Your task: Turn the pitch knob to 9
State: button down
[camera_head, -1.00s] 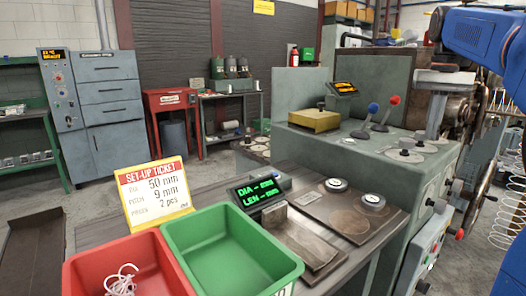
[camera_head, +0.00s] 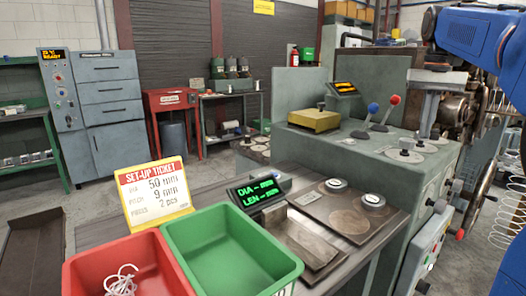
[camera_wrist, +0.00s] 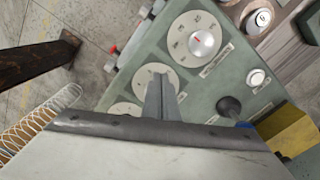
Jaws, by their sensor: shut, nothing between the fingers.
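A green-grey machine top carries a row of pale round dials. In the wrist view the nearest dial (camera_wrist: 181,47) has a round silver knob (camera_wrist: 203,43) with a red mark; its label is too small to read. A second dial (camera_wrist: 143,77) lies partly hidden behind my gripper (camera_wrist: 160,82), and a third (camera_wrist: 122,109) is beyond it. In the head view the nearest dial (camera_head: 404,156) also shows. My gripper (camera_head: 428,134) is shut and empty above the dials. I cannot tell which is the pitch knob, nor whether the fingertips touch a dial.
Levers with blue (camera_head: 373,108) and red (camera_head: 394,100) balls and a yellow box (camera_head: 314,120) stand close to the dials. Red (camera_head: 75,272) and green (camera_head: 190,262) bins are in front.

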jog(key=shift+w+a, duration=0.3)
jog(key=shift+a, duration=0.05)
dwell(0.4)
jog(key=shift+s+a, duration=0.1)
jog(key=shift+a, duration=0.05)
jog(key=shift+s+a, duration=0.15)
notch_tip(320, 180, up, 6)
dwell(0.7)
